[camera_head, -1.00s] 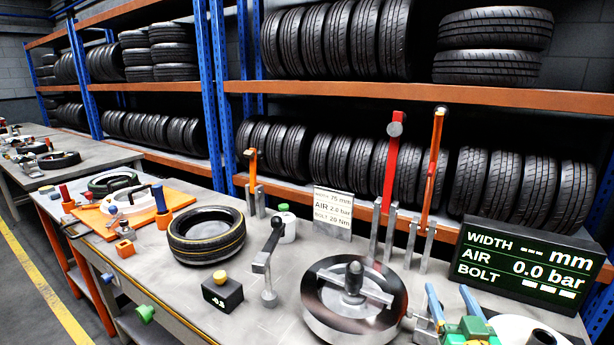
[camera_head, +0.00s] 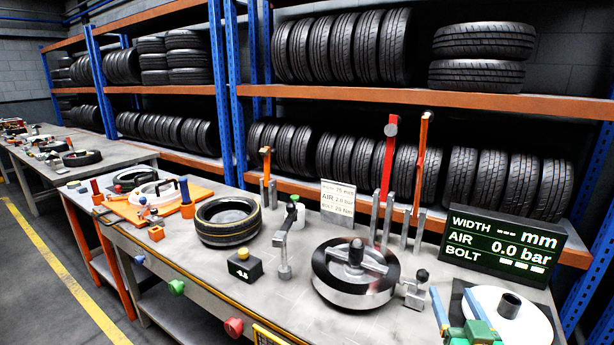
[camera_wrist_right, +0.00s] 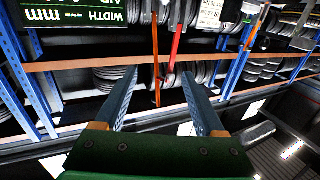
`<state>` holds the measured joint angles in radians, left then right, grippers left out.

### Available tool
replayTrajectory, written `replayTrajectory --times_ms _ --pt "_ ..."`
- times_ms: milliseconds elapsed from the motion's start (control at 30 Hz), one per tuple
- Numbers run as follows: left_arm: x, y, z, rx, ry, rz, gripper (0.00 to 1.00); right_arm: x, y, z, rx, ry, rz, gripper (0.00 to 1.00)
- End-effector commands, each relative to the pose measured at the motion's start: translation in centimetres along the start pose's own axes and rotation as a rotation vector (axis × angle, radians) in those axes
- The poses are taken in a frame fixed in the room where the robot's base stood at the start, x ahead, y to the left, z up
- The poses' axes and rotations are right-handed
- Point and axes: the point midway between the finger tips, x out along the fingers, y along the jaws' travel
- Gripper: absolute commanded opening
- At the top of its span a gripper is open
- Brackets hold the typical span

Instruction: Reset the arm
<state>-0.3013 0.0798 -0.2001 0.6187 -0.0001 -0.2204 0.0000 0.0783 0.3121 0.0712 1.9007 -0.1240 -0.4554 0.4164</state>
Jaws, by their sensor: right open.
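My right gripper (camera_head: 451,292) shows at the bottom right of the head view, with a green body and two blue fingers. It is open and empty, above the bench's right end in front of a white disc (camera_head: 508,318). In the right wrist view the gripper (camera_wrist_right: 159,74) has its fingers spread, with nothing between them up close. The red lever (camera_wrist_right: 176,45) and orange lever (camera_wrist_right: 155,50) stand beyond it. My left gripper is not in view.
Tyre racks (camera_head: 480,98) stand behind. Floor at the left is clear.

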Motion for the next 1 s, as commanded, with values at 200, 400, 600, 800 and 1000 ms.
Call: replayTrajectory --times_ms 200,400,600,800,1000 --pt "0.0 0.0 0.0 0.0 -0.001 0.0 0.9 -1.4 -0.7 2.9 -0.016 -0.109 0.0 0.72" --pt "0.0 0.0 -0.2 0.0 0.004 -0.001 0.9 -3.7 -1.7 6.6 -0.045 -0.256 -0.005 0.72" --pt "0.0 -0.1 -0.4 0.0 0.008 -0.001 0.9 -7.9 -3.1 11.4 -0.085 -0.472 -0.028 0.72" --pt "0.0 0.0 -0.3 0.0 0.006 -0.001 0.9 -14.0 -4.5 16.0 -0.134 -0.722 -0.076 0.72" --pt "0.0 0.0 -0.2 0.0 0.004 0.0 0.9 -21.1 -5.9 19.2 -0.183 -0.975 -0.149 0.72"
